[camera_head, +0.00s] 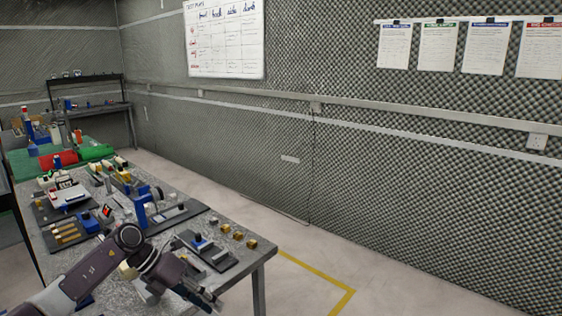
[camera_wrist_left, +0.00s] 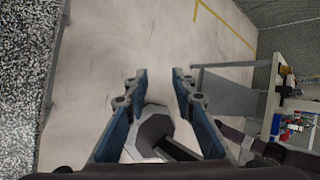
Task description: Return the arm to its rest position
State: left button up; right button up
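My left arm comes in from the lower left of the head view and reaches across the near end of the workbench (camera_head: 240,262). My left gripper (camera_head: 212,300) is past its arm's bend, near the bench's front right corner. In the left wrist view the two blue fingers of the left gripper (camera_wrist_left: 160,85) stand apart with nothing between them. Pale floor (camera_wrist_left: 150,35) shows beyond them, with part of my own body behind the fingers. My right gripper is in neither view.
The bench carries a blue vise-like device (camera_head: 142,208), a dark plate with small parts (camera_head: 205,250) and several small brass blocks (camera_head: 238,236). A yellow floor line (camera_head: 320,272) runs right of the bench. Open floor lies between the bench and the foam wall (camera_head: 400,160).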

pick_arm(q)
jog(key=w+d+f+n+t+h, duration=0.2)
jog(key=d+f+n+t+h, duration=0.45)
jog(key=f+n, duration=0.5)
jog(key=s+a+f+n+t+y, duration=0.1)
jog(key=s+a+f+n+y, duration=0.3)
jog(key=f, duration=0.5)
jog(key=s+a+f+n+t+y, duration=0.1)
jog(key=s+a+f+n+y, duration=0.15)
jog(key=s+f+n, duration=0.4)
jog(key=s+a+f+n+t+y, duration=0.1)
jog(key=s+a+f+n+y, duration=0.25)
jog(key=f, duration=0.75)
jog(key=s+f+n+g+y, duration=0.1)
jog(key=s+f+n+g, duration=0.2)
jog(key=s, duration=1.1)
jog(key=s+a+f+n+g+y, duration=0.1)
jog(key=s+f+n+g+y, duration=0.1)
jog(key=s+f+n, duration=0.3)
jog(key=s+f+n+g+y, duration=0.1)
jog(key=s+f+n+g, duration=0.3)
jog(key=s+f, duration=0.6)
jog(key=s, duration=1.4)
jog(key=shift+a, duration=0.4)
jog(key=shift+s+f+y, duration=0.1)
jog(key=shift+y, duration=0.15)
